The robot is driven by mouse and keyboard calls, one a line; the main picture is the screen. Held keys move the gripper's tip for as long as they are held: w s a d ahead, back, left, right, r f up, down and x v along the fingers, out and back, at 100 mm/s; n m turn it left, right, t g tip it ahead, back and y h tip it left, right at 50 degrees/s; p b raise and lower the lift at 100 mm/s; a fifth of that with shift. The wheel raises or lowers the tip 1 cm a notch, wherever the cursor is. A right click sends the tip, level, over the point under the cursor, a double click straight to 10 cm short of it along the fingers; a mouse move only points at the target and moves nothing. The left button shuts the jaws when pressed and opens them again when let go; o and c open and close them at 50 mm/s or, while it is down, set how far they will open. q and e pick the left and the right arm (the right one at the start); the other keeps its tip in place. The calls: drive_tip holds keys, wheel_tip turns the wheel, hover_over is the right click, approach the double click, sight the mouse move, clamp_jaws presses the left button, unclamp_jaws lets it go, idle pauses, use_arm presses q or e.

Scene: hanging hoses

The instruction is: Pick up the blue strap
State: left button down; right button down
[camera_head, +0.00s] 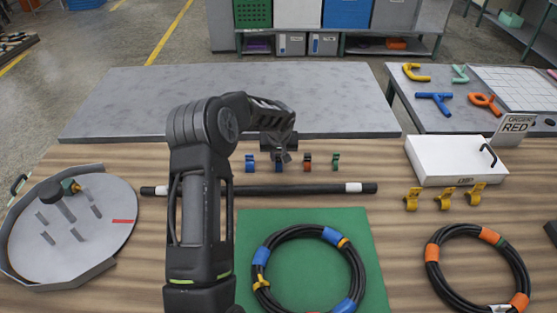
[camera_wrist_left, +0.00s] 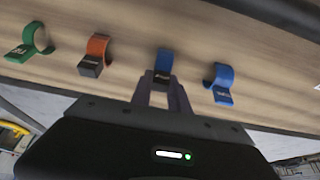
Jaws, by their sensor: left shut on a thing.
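Two blue straps stand in a row of small straps behind the black rod. One blue strap (camera_head: 250,162) stands free at the left end of the row; it also shows at the right in the left wrist view (camera_wrist_left: 221,83). My left gripper (camera_head: 283,156) reaches down over the other blue strap (camera_head: 278,166). In the left wrist view my left gripper (camera_wrist_left: 160,88) is shut on this blue strap (camera_wrist_left: 164,60), with its fingers on either side of the tab. My right gripper is in neither view.
An orange strap (camera_head: 307,161) and a green strap (camera_head: 335,161) stand close by on the right. A black rod (camera_head: 300,189) lies in front. A white box (camera_head: 440,165) and several yellow clips (camera_head: 445,198) are at right.

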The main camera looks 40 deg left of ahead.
sight(278, 155)
use_arm(q)
drive_tip(key=shift+r, duration=0.1)
wheel_tip(278, 155, up, 10)
drive_tip(key=shift+f+b, duration=0.1)
drive_tip(key=shift+b, duration=1)
drive_tip(key=c, duration=1.9)
unclamp_jaws()
clamp_jaws()
